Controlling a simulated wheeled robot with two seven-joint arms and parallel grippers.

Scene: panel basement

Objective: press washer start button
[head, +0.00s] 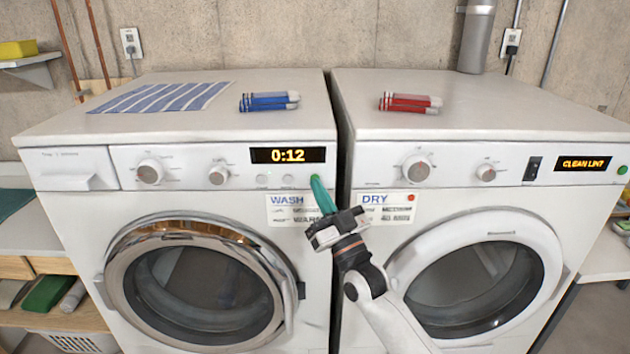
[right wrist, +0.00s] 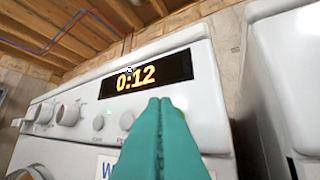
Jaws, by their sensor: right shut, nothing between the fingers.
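The washer (head: 190,220) stands on the left, marked WASH, and its display (head: 288,155) is lit with 0:12. The display also shows in the right wrist view (right wrist: 145,77). Two small round buttons (head: 275,180) sit below the display. My right gripper (head: 316,182) is shut and empty, its teal fingertips over the right end of this button row. The tips also show in the right wrist view (right wrist: 160,104). They cover the panel spot there, so a start button is not visible, and I cannot tell whether they touch the panel. My left gripper is not in view.
The dryer (head: 375,232), marked DRY, stands to the right across a narrow gap, its display (head: 583,163) reading CLEAN LINT. A striped cloth (head: 160,97) and a blue bundle (head: 268,101) lie on the washer top. A red bundle (head: 408,102) lies on the dryer.

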